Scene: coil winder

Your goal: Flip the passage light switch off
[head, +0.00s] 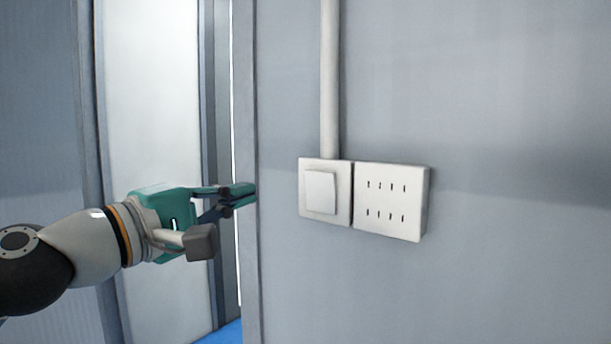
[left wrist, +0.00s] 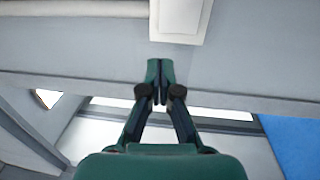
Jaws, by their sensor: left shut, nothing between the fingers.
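The light switch (head: 321,192) is a white square plate with a single raised rocker, mounted on the grey wall. My left gripper (head: 244,193) is left of the switch, near the wall's edge, and its fingers point toward the wall. The fingers are shut and empty, and a gap shows between them and the switch in the head view. In the left wrist view, the closed fingertips (left wrist: 160,66) point toward the switch plate (left wrist: 180,15), which is cut off by the top edge. My right gripper is not in view.
A white socket plate (head: 391,201) with several slots adjoins the switch on its right. A pale conduit (head: 330,80) runs up the wall above the switch. A doorway with light panels (head: 155,100) lies behind my left arm. The wall below the switch is clear.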

